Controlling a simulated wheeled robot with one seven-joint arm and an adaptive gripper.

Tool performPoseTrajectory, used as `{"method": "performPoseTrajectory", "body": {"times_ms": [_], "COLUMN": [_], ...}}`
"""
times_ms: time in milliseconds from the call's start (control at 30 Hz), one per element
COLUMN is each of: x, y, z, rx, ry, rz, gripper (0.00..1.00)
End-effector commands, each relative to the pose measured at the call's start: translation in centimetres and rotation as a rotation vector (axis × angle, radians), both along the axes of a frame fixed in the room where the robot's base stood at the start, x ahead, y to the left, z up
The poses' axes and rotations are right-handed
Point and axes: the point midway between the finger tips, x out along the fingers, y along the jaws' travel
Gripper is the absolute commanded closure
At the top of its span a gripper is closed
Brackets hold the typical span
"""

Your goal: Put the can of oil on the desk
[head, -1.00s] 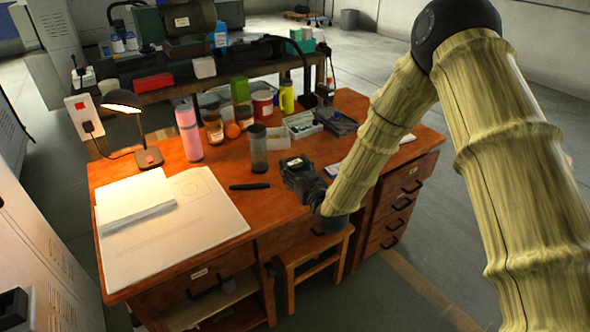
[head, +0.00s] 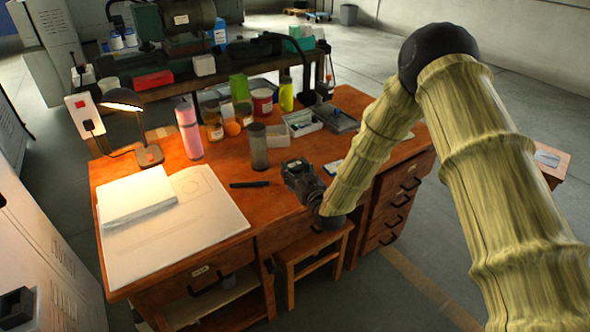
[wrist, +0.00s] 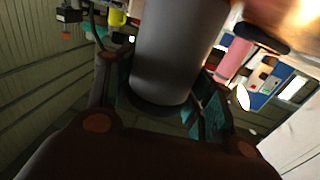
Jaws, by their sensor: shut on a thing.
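The can of oil appears to be the plain grey cylinder (head: 259,152) with a darker top, standing upright at the middle of the desk (head: 222,178) in the head view. My gripper (head: 284,166) is low over the desk, just right of it, reaching in from the right. In the wrist view a smooth grey cylinder (wrist: 178,50) fills the space between the fingers of my gripper (wrist: 158,100), which is shut on it. Its far end runs out of that frame. Whether its base touches the desk is hard to tell.
A pink bottle (head: 189,130), jars and a yellow bottle (head: 286,96) stand behind. A black pen-like item (head: 249,184) lies in front. Paper (head: 195,225) and a lamp (head: 148,153) take the left side. A stool (head: 312,258) stands at the front.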

Motion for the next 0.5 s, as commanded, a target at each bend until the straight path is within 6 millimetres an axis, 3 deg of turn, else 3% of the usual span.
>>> {"method": "performPoseTrajectory", "body": {"times_ms": [133,167,267,500], "x": [0.01,-0.01,-0.01,-0.02], "y": [0.0,0.0,0.0,0.0], "z": [-0.33,-0.35,-0.27,-0.27], "rx": [0.0,0.0,0.0,0.0], "ry": [0.0,0.0,0.001,0.001], "rz": [0.0,0.0,0.0,0.0], "gripper": [0.78,0.45,0.27,0.26]}}
